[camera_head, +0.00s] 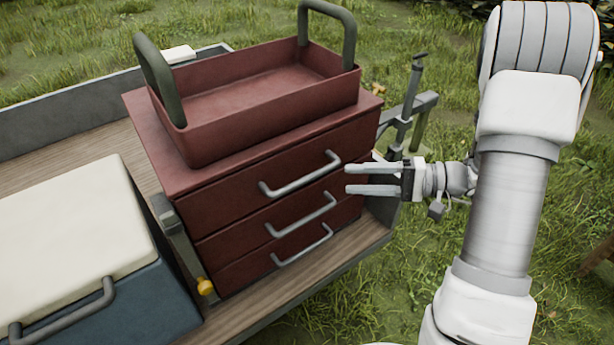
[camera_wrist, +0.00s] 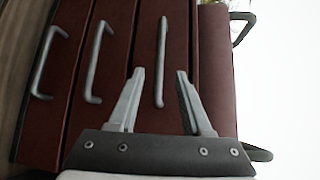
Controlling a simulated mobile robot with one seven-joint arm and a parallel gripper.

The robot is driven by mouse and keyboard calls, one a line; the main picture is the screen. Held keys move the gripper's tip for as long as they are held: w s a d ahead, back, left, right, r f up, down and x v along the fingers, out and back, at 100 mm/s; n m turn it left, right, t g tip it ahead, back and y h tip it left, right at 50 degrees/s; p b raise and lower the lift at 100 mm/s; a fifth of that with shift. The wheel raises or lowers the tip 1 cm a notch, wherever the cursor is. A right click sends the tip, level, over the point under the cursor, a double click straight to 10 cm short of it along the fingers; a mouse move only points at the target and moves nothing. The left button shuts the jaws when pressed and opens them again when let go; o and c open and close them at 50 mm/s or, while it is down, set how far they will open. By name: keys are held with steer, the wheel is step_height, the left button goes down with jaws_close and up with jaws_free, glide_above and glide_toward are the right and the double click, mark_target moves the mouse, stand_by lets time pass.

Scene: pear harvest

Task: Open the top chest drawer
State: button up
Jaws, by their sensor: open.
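A dark red chest (camera_head: 285,200) with three stacked drawers stands on a wooden cart bed. The top drawer (camera_head: 240,195) looks closed, and its grey bar handle (camera_head: 300,178) is on its front. In the wrist view the picture is turned sideways, and the top drawer's handle (camera_wrist: 161,62) is the rightmost of the three bars. My gripper (camera_head: 347,179) is open and empty, its fingers pointing at the chest just right of the top handle. In the wrist view my gripper (camera_wrist: 160,73) has its fingertips on either side of the top handle's line; whether they touch it I cannot tell.
A red open tray (camera_head: 270,105) with two upright green handles sits on the chest. The middle handle (camera_head: 302,216) and bottom handle (camera_head: 303,246) are below the top one. A blue cooler (camera_head: 150,305) with a cream lid stands at left. Grass lies open at right.

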mark_target(313, 179)
steer(key=x, duration=1)
steer(key=shift+w+a, duration=0.1)
steer(key=shift+a, duration=0.25)
jaws_close()
stand_by(0.8)
